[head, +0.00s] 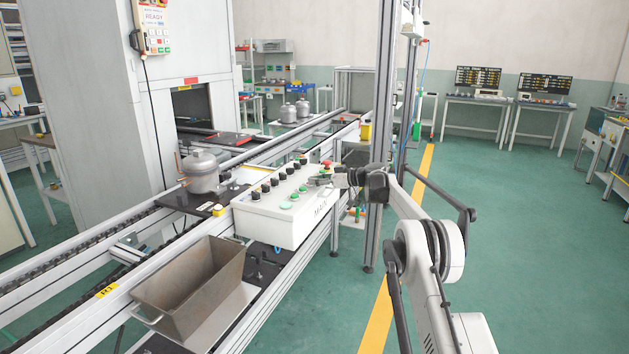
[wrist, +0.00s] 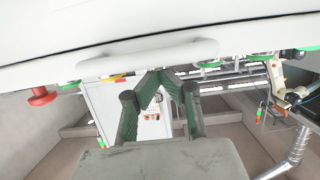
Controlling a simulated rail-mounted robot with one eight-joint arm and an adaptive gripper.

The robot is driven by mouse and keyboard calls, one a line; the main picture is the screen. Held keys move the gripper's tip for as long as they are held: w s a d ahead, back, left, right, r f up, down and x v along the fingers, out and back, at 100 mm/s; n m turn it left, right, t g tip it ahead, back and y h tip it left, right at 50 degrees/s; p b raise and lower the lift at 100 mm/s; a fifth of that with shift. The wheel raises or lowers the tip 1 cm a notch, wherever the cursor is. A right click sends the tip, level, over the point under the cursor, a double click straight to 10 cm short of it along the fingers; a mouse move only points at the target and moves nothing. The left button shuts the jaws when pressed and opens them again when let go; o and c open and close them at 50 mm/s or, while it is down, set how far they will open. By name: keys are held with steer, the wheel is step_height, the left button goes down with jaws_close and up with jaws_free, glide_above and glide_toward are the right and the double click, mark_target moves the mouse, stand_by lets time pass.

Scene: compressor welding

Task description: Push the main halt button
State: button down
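A white control box (head: 272,226) lettered "MAIN" stands beside the conveyor in the head view. A red mushroom button (head: 327,163) is at the far end of its top. In the wrist view, a red mushroom button (wrist: 41,97) stands out from the white panel (wrist: 60,50) at the left. My gripper (head: 318,181) is over the right part of the box top, nearer than the red button. In the wrist view my gripper's fingertips (wrist: 160,73) come together, with nothing seen between them, to the right of the red button. Contact with the panel cannot be told.
Several black knobs (head: 266,188) and green buttons (head: 286,206) share the box top. A metal bin (head: 190,290) stands in front and a grey compressor (head: 201,172) behind. The green floor at right is open.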

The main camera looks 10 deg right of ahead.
mark_target(316, 187)
steer(key=shift+s+f, duration=0.1)
steer(key=shift+f, duration=0.45)
steer(key=r, duration=0.1)
steer(key=r+p, duration=0.1)
steer(key=r, duration=0.1)
steer(key=r+p, duration=0.1)
steer(key=r, duration=0.1)
steer(key=shift+s+d+r, duration=0.15)
steer(key=shift+d+r, duration=0.05)
steer(key=shift+d, duration=0.1)
steer(key=v, duration=0.9)
steer(key=shift+s+r, duration=0.1)
